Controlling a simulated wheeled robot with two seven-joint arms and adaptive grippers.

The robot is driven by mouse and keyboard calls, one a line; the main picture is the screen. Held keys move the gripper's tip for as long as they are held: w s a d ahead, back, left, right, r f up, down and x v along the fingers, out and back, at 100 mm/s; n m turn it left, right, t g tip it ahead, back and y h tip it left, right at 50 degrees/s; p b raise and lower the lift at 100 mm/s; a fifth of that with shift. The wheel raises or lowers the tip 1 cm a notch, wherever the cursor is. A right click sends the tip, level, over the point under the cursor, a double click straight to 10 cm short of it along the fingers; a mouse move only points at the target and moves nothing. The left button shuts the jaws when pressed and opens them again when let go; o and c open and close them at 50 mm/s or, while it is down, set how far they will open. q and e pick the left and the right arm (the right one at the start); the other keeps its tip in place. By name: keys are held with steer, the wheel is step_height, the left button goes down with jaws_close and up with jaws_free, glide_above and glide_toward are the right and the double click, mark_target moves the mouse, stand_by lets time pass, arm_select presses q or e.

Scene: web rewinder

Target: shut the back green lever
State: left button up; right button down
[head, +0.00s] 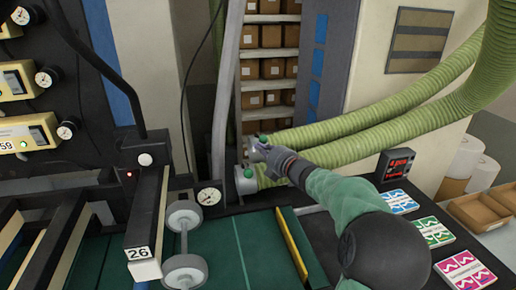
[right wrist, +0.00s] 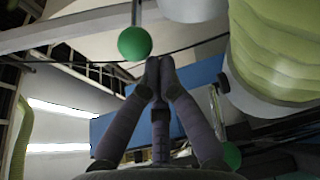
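The back green lever's knob (head: 263,139) shows at the coupling of the rear green hose, just beside my right gripper (head: 262,152). A second green knob (head: 248,172) sits lower and nearer, at the front hose. In the right wrist view, my right gripper's fingertips (right wrist: 157,66) are together with nothing visible between them. One green ball (right wrist: 135,43) on a metal stem is just left of and above the tips; I cannot tell whether they touch. Another green ball (right wrist: 231,155) is at lower right. My left gripper is not in view.
Two thick green hoses (head: 390,115) run right from the couplings, close to my right forearm. A round gauge (head: 209,196) and a bar with white rollers (head: 184,218) stand to the left. Colour cards (head: 433,232) and a small display (head: 394,167) lie on the right.

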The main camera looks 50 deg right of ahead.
steer(key=f+v, duration=0.1)
steer(key=v, duration=1)
steer(key=shift+r, duration=0.55)
steer(key=shift+s+a, duration=0.1)
steer(key=shift+s, duration=0.05)
steer(key=s+a+r+p, duration=0.2)
steer(key=s+r, duration=0.1)
steer(key=r, duration=0.2)
steer(key=shift+a, duration=0.2)
